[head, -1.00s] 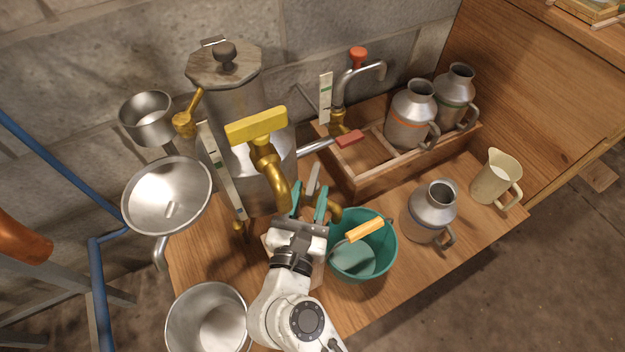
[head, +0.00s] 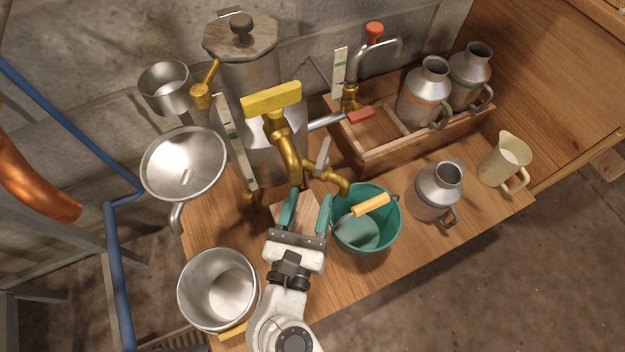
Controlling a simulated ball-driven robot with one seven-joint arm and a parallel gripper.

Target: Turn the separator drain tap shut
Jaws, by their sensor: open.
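A tall metal vessel (head: 247,85) with a lidded top stands at the wall. A brass tap with a wide yellow handle (head: 272,100) rises in front of it. Lower right, a smaller brass tap (head: 325,174) has an upright grey lever (head: 323,153) and a spout over the rim of a green bucket (head: 367,222). I cannot tell for sure which tap is the separator's drain. My gripper (head: 306,204) is open with green fingers, just in front of the smaller tap and left of the bucket. It appears empty and apart from the lever. A wooden block (head: 283,211) shows partly behind the fingers.
A metal pot (head: 218,288) stands front left, a funnel-like bowl (head: 185,163) behind it. A wooden crate (head: 425,140) with two cans is at the back right. A metal can (head: 437,190) and a cream jug (head: 505,160) stand right of the bucket. A copper pipe (head: 35,185) is far left.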

